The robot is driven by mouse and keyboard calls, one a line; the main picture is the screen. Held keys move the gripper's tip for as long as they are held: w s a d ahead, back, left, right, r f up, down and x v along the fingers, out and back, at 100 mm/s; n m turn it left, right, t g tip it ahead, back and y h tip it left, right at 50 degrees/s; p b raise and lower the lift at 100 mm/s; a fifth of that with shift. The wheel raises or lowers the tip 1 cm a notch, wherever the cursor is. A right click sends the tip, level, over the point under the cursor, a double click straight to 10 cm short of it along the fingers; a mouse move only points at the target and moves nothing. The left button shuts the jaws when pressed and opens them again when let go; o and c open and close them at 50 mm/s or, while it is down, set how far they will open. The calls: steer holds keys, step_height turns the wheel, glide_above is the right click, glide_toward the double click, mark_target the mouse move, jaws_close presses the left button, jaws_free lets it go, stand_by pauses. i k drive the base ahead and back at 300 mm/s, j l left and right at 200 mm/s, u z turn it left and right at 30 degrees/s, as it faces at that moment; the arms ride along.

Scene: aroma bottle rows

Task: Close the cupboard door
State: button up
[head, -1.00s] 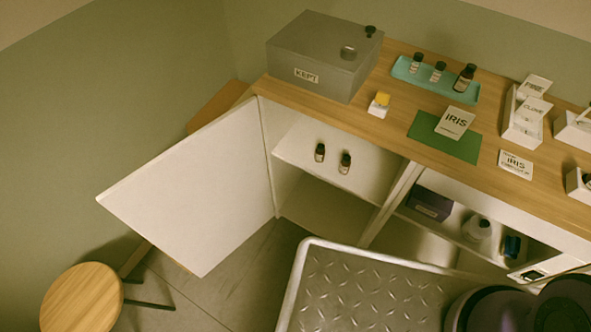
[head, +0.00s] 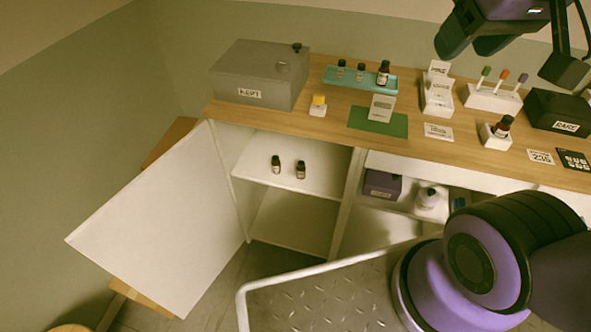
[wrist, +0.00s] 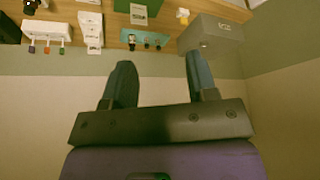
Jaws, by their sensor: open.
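The white cupboard door (head: 150,220) stands wide open at the left, swung out from its hinge edge at the cupboard's left side. The open cupboard (head: 290,215) shows a shelf with two small dark bottles (head: 276,164) (head: 300,170) on it. My gripper (head: 512,50) is at the upper right of the head view, above the counter and far from the door. In the wrist view my gripper (wrist: 160,82) has its two fingers spread apart with nothing between them. The door does not show in the wrist view.
The wooden counter (head: 330,125) carries a grey box (head: 235,90) marked KEPT, a teal tray (head: 350,81) with bottles, a green mat (head: 397,125) and a black box (head: 556,118). A wooden stool (head: 72,328) is partly visible below the door.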

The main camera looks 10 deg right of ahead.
mark_target(169, 234)
steer(key=i+j+u, duration=0.1)
steer(key=j, duration=0.3)
steer(key=i+j+u, duration=0.15)
steer(key=j, duration=0.2)
steer(key=i+j+u, duration=0.1)
steer(key=i+j, duration=0.15)
steer(key=j, duration=0.1)
